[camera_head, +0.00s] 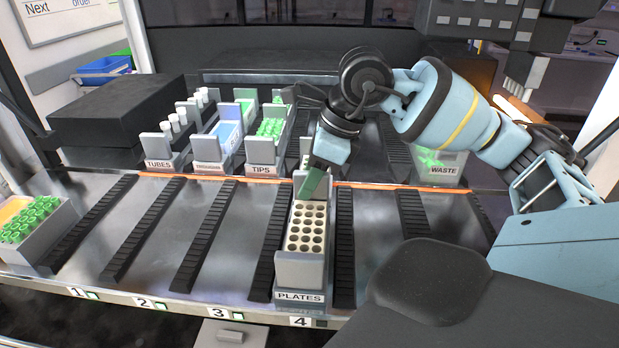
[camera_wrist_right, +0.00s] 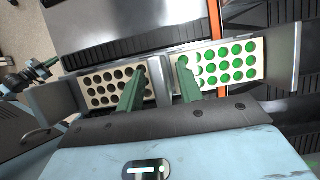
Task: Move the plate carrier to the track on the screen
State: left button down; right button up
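The plate carrier (camera_head: 301,270), a long grey holder labelled PLATES, stands in the lane above number 4 in the head view. Its near end holds a cream plate with dark round wells. In the right wrist view the carrier (camera_wrist_right: 291,50) runs across the picture, with a dark-welled plate left and a green-welled plate right. My right gripper (camera_wrist_right: 161,65) has its green fingers on either side of the grey middle part between the plates. Whether they press on it is unclear. The head view shows the right gripper (camera_head: 313,183) above the carrier's middle.
Tubes (camera_head: 165,160), a blue-filled carrier (camera_head: 212,165) and tips (camera_head: 262,168) stand behind the orange line. A green-topped carrier (camera_head: 45,235) stands far left. Lanes 1 to 3 look empty. Waste (camera_head: 444,172) is at the right.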

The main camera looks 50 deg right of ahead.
jog(key=p+v, duration=0.1)
jog(key=v, duration=1)
dwell(0.4)
